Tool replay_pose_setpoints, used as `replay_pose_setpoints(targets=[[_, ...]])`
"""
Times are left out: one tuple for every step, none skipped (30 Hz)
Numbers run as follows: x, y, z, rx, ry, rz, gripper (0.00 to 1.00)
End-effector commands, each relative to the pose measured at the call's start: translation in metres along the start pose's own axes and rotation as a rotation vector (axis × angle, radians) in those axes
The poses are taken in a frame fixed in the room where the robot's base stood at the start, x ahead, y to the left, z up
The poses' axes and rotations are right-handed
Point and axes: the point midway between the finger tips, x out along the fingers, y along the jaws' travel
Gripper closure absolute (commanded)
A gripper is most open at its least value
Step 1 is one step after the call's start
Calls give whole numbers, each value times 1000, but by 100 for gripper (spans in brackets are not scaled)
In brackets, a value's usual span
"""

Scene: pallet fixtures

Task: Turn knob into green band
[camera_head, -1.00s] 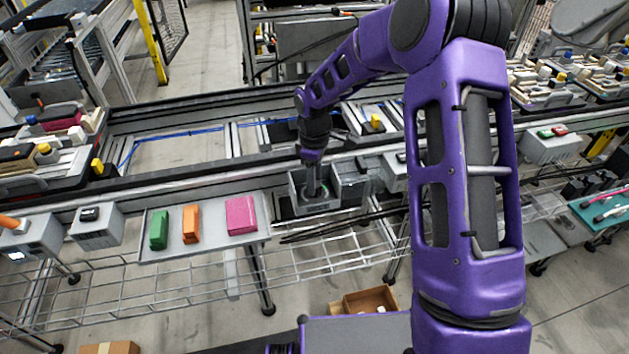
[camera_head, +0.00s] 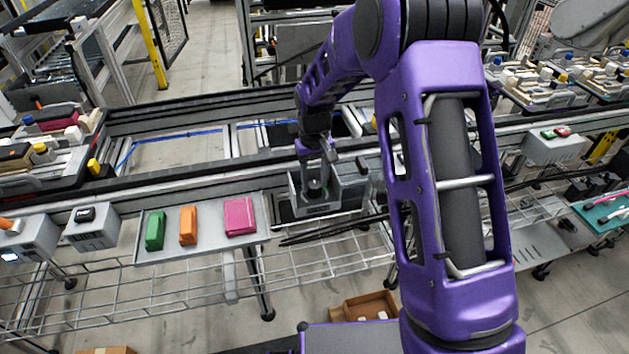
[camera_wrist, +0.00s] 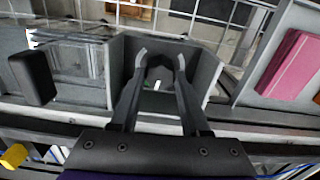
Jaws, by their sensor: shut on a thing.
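My gripper (camera_head: 315,190) reaches down into a grey open-topped box fixture (camera_head: 322,210) on the near side of the conveyor. In the wrist view my gripper's two fingers (camera_wrist: 160,58) are closed around a dark round knob (camera_wrist: 159,76) inside the box. A small white mark shows on the knob between the fingers. The fingers hide the knob's sides, and in the head view the gripper covers most of it.
Left of the box, a grey tray (camera_head: 183,250) holds a green block (camera_head: 155,231), an orange block (camera_head: 188,226) and a pink block (camera_head: 240,217). A black block (camera_wrist: 33,77) stands beside the box in the wrist view. The conveyor rail (camera_head: 200,167) runs behind.

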Motion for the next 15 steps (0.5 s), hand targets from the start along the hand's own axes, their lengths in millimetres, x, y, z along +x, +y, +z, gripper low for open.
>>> replay_pose_setpoints(targets=[[0, -1, -1, 44, 2, 1, 100], [0, -1, -1, 72, 2, 0, 100], [0, -1, -1, 110, 2, 0, 100], [0, 0, -1, 138, 2, 1, 100], [0, 0, -1, 166, 2, 1, 100], [0, -1, -1, 203, 2, 0, 100], [0, -1, -1, 230, 2, 0, 100], [0, -1, -1, 256, 2, 0, 100], [0, 0, -1, 291, 2, 1, 100], [0, 0, -1, 317, 2, 0, 100], [-1, -1, -1, 341, 2, 0, 100], [-1, -1, -1, 372, 2, 0, 100], [-1, 0, -1, 395, 2, 0, 100], [-1, 0, -1, 416, 2, 0, 100], [-1, 0, -1, 443, 2, 0, 100]])
